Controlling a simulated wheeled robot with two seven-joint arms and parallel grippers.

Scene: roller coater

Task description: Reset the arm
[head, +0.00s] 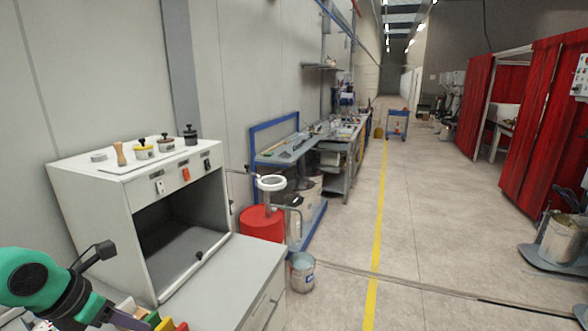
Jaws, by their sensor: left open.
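My left arm comes in at the lower left, teal and black. Its gripper (128,319) is at the bottom edge, partly cut off, open, beside several small coloured blocks (152,319). I see nothing held in the visible part. The white roller coater cabinet (105,210) stands just beyond the arm, with a dark open front. My right gripper is not in view.
Knobs and a wooden handle (120,153) stand on the cabinet top. A grey counter (235,270) lies in front. Beyond are a red drum (262,224), a bucket (303,272) and a blue-framed workbench (275,157). Red curtains (541,120) hang right. The aisle floor is clear.

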